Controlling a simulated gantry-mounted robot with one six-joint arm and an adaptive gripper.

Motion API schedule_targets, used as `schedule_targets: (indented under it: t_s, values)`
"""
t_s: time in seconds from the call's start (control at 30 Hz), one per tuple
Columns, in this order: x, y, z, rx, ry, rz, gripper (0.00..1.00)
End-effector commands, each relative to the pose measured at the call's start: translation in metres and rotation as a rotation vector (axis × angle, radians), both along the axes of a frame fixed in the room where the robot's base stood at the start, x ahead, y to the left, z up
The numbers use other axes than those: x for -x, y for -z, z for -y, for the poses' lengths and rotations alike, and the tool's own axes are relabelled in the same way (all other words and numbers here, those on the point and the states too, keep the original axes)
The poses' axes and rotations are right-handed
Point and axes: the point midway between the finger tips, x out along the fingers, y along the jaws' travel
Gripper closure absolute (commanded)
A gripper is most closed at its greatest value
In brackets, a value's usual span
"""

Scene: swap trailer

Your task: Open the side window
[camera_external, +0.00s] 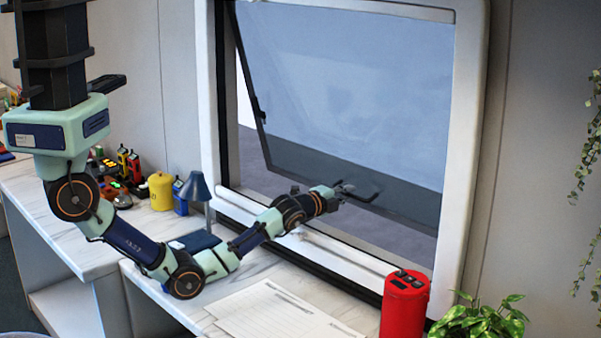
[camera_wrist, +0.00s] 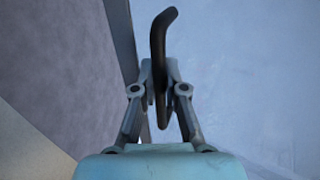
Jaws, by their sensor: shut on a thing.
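The side window (camera_external: 345,90) is a large bluish pane in a white frame (camera_external: 468,120). It is hinged at the top and its lower edge is tilted away from the frame, leaving a gap at the left side and bottom. A dark handle (camera_external: 358,194) sits at the pane's lower edge. My gripper (camera_external: 341,188) is at this handle, in the window opening. In the wrist view, the fingers of my gripper (camera_wrist: 160,88) are closed on both sides of the dark curved handle (camera_wrist: 159,45), with the pane (camera_wrist: 240,80) behind it. The fingertips are partly hidden by the handle.
A marble counter (camera_external: 160,235) runs below the window. On it are papers (camera_external: 280,312), a red cylinder (camera_external: 404,305), a blue lamp (camera_external: 197,187) and a yellow canister (camera_external: 161,191). A green plant (camera_external: 482,322) stands at the lower right.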

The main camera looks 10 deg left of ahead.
Motion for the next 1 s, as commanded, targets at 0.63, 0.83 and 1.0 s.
schedule_targets:
  t_s: [0.63, 0.83, 1.0]
  values:
    - [0.0, -0.002, 0.0, 0.001, 0.0, 0.002, 0.63]
    - [0.001, -0.002, 0.0, 0.001, 0.0, 0.002, 0.63]
    - [0.019, -0.002, -0.011, 0.002, 0.002, 0.001, 0.63]
